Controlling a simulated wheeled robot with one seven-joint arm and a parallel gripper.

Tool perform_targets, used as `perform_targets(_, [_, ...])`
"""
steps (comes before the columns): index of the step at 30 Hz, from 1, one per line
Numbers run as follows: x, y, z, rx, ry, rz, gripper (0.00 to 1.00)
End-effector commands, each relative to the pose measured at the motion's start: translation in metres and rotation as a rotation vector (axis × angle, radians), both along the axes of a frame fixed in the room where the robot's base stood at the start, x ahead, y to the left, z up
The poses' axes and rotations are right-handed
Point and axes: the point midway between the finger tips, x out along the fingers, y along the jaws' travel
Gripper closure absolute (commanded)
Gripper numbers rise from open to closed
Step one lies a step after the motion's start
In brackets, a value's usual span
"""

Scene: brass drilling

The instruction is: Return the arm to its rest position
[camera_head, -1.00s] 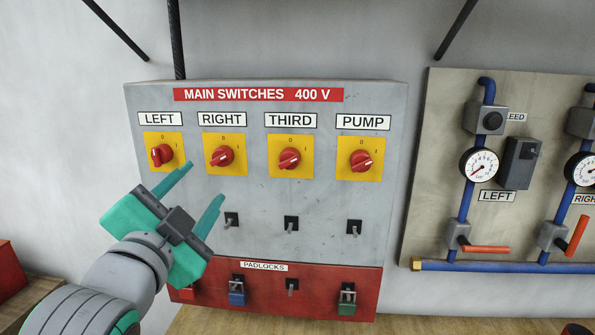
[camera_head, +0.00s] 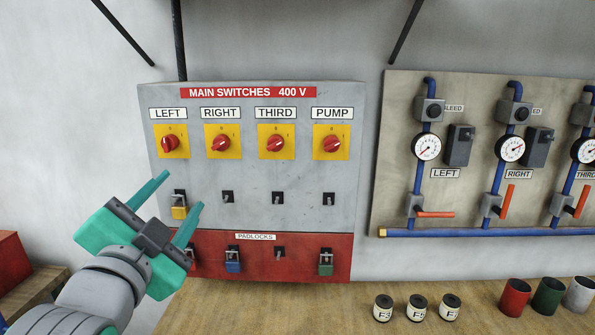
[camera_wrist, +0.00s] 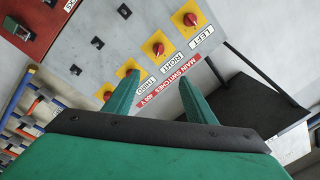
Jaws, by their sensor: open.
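My gripper (camera_head: 172,208) is at the lower left in the head view, in front of the lower left part of the grey switch panel (camera_head: 250,212). Its two teal fingers are apart with nothing between them. In the wrist view the fingers (camera_wrist: 157,98) point toward the panel, which appears turned over. The panel carries red rotary switches marked LEFT (camera_head: 170,143), RIGHT (camera_head: 221,143), THIRD (camera_head: 274,143) and PUMP (camera_head: 331,143). Part of the red padlock strip is hidden behind my gripper.
The red PADLOCKS strip (camera_head: 300,242) holds a blue padlock (camera_head: 233,266) and a green padlock (camera_head: 326,268). A board with gauges and blue pipes (camera_head: 480,233) is at right. Labelled jars (camera_head: 417,308) and coloured cups (camera_head: 515,298) stand on the wooden bench (camera_head: 270,305). A red box (camera_head: 12,260) is at left.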

Motion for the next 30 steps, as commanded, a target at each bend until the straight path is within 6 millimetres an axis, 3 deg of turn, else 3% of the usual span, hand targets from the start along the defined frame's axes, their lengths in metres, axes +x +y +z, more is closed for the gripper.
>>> perform_targets(11, [0.015, -0.001, -0.039, -0.137, -0.021, -0.023, 0.50])
perform_targets(16, [0.024, -0.005, -0.068, -0.229, -0.033, -0.034, 0.50])
perform_targets(24, [0.038, -0.021, -0.148, -0.447, -0.047, -0.045, 0.50])
perform_targets(30, [0.037, -0.038, -0.212, -0.593, -0.046, -0.032, 0.50])
